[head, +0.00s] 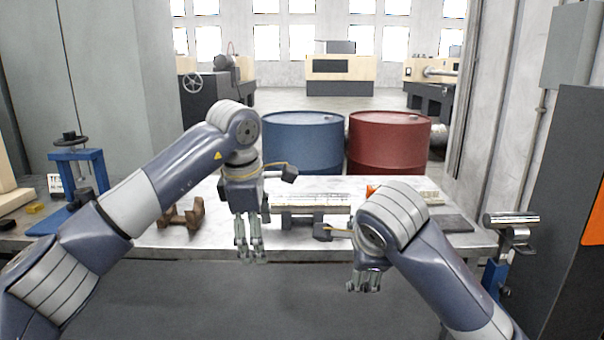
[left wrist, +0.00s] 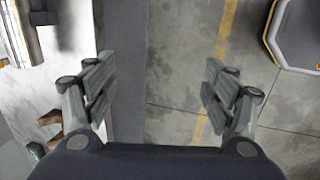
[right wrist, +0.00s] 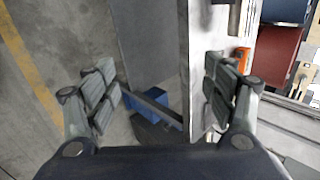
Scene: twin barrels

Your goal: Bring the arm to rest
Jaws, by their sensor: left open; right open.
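My left gripper (head: 250,258) hangs pointing down at the front edge of the workbench (head: 170,238). In the left wrist view the left gripper (left wrist: 157,85) has its fingers apart with nothing between them, over the bench edge and floor. My right gripper (head: 364,288) hangs in front of the bench, partly hidden by my right arm. In the right wrist view the right gripper (right wrist: 160,85) has its fingers apart and holds nothing. Both grippers are empty and apart from any object.
A blue barrel (head: 303,145) and a red barrel (head: 390,145) stand behind the bench. A blue press (head: 80,165) is at the left, and a brown metal block (head: 182,217) lies nearby. A grey cabinet (head: 565,220) stands at the right. Floor in front of the bench looks clear.

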